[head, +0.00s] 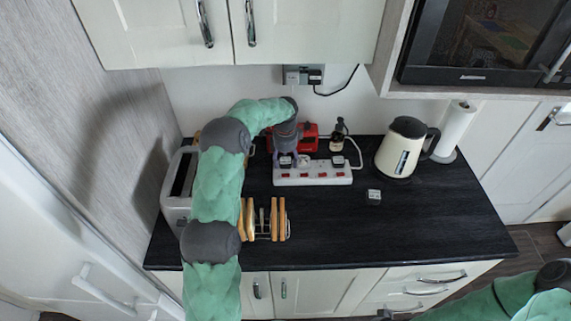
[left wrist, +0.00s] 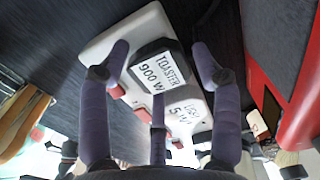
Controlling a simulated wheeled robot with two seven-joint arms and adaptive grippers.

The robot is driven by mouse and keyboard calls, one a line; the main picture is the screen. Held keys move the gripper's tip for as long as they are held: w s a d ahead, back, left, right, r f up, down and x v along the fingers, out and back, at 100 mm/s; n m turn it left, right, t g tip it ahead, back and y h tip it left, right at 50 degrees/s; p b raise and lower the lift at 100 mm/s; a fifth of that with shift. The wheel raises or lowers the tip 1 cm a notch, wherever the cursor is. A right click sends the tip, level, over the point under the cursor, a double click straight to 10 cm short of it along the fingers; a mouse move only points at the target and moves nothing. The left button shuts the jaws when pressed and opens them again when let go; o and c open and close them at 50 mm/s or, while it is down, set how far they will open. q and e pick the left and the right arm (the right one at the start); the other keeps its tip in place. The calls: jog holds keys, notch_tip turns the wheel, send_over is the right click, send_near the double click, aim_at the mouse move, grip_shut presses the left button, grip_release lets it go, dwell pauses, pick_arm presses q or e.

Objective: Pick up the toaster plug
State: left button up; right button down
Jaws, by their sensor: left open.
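The toaster plug (left wrist: 160,70) is a dark-edged block with a white face marked "TOASTER 900 W". It sits in the white power strip (head: 312,178), which has red switches; the strip also shows in the left wrist view (left wrist: 106,46). My left gripper (head: 287,150) is over the strip's left end, pointing down. In the left wrist view its open fingers (left wrist: 162,68) are spread on both sides of the toaster plug, with a third finger below it. I cannot tell whether they touch it. In the head view the gripper partly hides the plug. My right gripper is not in view.
A second plug marked "5 W" (left wrist: 186,112) sits close to the toaster plug. A red object (head: 308,136) stands behind the strip. The toaster (head: 178,187), toast rack (head: 276,220), kettle (head: 402,148) and a small loose block (head: 374,197) stand around. The counter's front right is clear.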

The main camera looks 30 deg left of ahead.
pick_arm(q)
jog(key=c, duration=0.9)
jog(key=shift+r, duration=0.15)
